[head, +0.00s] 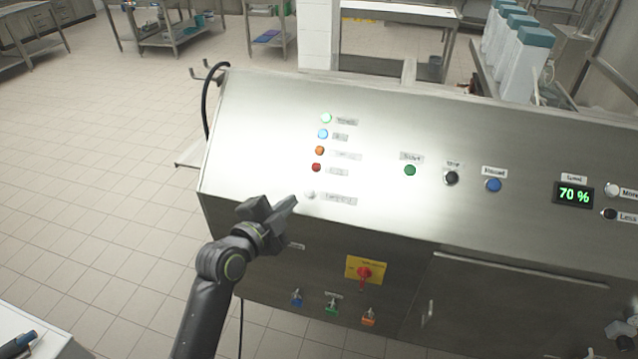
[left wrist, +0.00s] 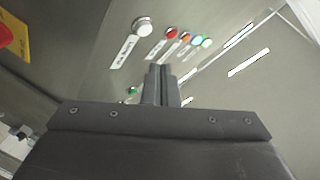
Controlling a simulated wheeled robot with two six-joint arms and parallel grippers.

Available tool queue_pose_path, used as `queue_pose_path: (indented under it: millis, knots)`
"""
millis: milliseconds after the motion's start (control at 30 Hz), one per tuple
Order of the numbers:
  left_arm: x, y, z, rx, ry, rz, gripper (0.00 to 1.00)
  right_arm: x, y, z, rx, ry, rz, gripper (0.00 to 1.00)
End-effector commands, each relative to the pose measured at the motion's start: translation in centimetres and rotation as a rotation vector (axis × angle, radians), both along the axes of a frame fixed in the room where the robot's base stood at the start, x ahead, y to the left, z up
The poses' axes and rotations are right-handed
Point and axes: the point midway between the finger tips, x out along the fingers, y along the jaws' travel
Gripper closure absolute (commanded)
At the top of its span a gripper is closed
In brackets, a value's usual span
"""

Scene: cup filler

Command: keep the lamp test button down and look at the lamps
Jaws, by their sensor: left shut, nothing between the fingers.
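The white button (head: 310,195), with a label too blurred to read in the head view, is at the bottom of a column on the sloping steel panel. Above it are the green lamp (head: 326,118), blue lamp (head: 323,134), orange lamp (head: 320,151) and red lamp (head: 316,167). Green looks brightest, red darkest. My left gripper (head: 293,203) is shut and empty, its tips just left of and below the white button. In the left wrist view the white button (left wrist: 142,27) stands out beyond the shut fingertips (left wrist: 160,68), apart from them in the picture.
To the right are a green button (head: 410,170), a black button (head: 451,178), a blue button (head: 493,185) and a display (head: 573,195) reading 70 %. A red switch on a yellow plate (head: 365,271) is below the slope. The floor at left is free.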

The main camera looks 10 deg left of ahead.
Motion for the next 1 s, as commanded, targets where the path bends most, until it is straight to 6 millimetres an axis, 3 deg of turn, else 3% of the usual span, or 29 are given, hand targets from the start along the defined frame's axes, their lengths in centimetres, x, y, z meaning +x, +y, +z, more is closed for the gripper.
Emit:
queue_pose_path:
  millis: [33, 100, 300, 667, 1000]
  knots:
    - [-0.2, -0.3, 1.7, 0.012, -0.027, -0.012, 1.00, 0.0, 0.0, 0.5, 0.000, 0.000, 0.000, 0.64]
    - [-0.3, -0.5, 3.0, 0.029, -0.055, -0.023, 1.00, 0.0, 0.0, 0.7, 0.000, 0.000, 0.000, 0.64]
    - [-0.6, -0.8, 4.5, 0.049, -0.087, -0.037, 1.00, 0.0, 0.0, 0.9, 0.000, 0.000, 0.000, 0.64]
    - [-0.5, -0.8, 4.2, 0.048, -0.086, -0.037, 1.00, 0.0, 0.0, 0.7, 0.000, 0.000, 0.000, 0.64]
    - [2.0, -0.9, 1.1, 0.047, -0.085, -0.037, 1.00, 0.0, 0.0, -2.0, 0.000, 0.000, 0.000, 0.64]
